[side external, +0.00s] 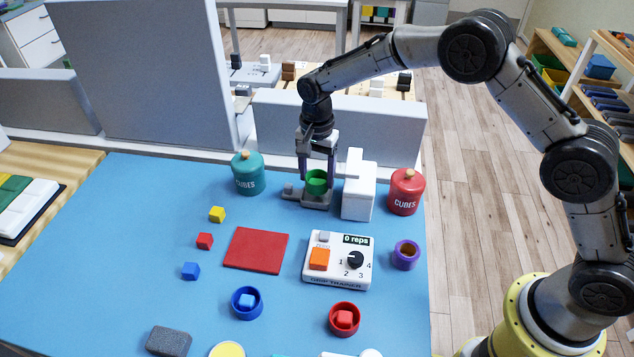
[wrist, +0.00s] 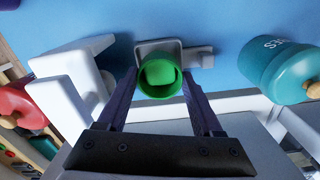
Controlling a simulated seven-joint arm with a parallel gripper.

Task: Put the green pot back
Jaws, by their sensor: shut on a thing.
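The green pot (side external: 317,182) is a small open cup near the back of the blue mat. My gripper (side external: 318,178) points down and is shut on it, one finger on each side. The pot is at a grey holder (side external: 312,200) with a small side tab; the holder also shows in the wrist view (wrist: 150,48). I cannot tell whether the pot rests fully in the holder or is slightly above it.
A white block-shaped stand (side external: 358,200) is close on the right, with a red lidded jar (side external: 405,192) beyond. A teal lidded jar (side external: 247,174) stands left. A grey partition (side external: 375,130) is behind. A white trainer box (side external: 337,262), red pad (side external: 256,250) and purple pot (side external: 406,255) lie in front.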

